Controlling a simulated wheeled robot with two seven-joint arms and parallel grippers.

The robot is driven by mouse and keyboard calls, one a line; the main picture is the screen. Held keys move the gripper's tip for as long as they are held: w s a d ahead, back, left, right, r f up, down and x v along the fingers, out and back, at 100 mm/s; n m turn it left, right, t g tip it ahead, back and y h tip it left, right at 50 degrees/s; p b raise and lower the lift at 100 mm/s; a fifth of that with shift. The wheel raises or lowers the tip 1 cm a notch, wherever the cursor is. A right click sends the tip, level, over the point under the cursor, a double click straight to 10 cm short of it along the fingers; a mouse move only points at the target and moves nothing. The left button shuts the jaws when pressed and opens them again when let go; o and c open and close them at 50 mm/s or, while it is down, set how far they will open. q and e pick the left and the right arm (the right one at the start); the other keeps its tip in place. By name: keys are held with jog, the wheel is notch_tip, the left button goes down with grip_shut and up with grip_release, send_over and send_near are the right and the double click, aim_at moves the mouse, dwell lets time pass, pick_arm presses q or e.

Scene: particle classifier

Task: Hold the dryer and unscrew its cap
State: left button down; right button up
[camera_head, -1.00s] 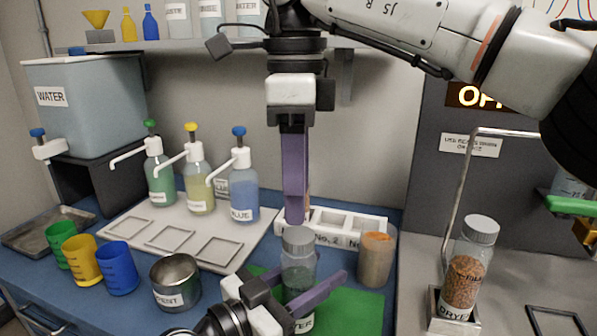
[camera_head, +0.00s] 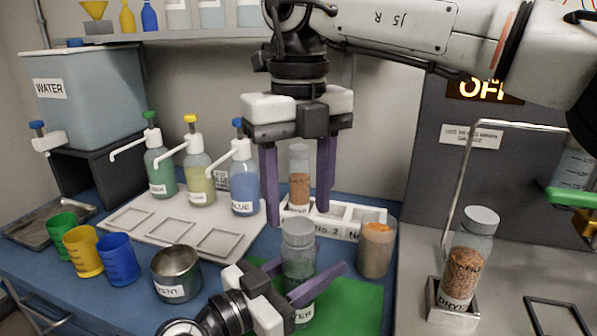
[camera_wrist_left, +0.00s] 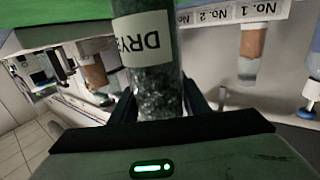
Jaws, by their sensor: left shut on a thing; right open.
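The dryer (camera_head: 299,262), a clear bottle with dark granules and a grey cap (camera_head: 298,232), stands upright over the green mat. My left gripper (camera_head: 308,275) is shut around its body, and the cap is clear above the fingers. In the left wrist view, the dryer (camera_wrist_left: 155,85) is between the jaws, its label upside down. My right gripper (camera_head: 297,215) is open and points down, its two purple fingers apart. Its fingertips are near cap height in the picture; no contact with the cap is visible.
A bottle of brown granules (camera_head: 299,180) stands in the white rack (camera_head: 350,222), seen between the right fingers. Another labelled bottle (camera_head: 466,268) stands at right in a metal holder.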

aim_at(299, 225)
jog(key=shift+f, duration=1.45)
jog(key=shift+c, duration=0.4)
jog(key=c, duration=1.1)
jog(key=shift+r, duration=0.2)
jog(key=shift+c, duration=0.2)
jog(key=shift+r, duration=0.95)
jog(key=shift+r, duration=2)
pick_arm(q)
jog(key=c, duration=0.9)
grip_release()
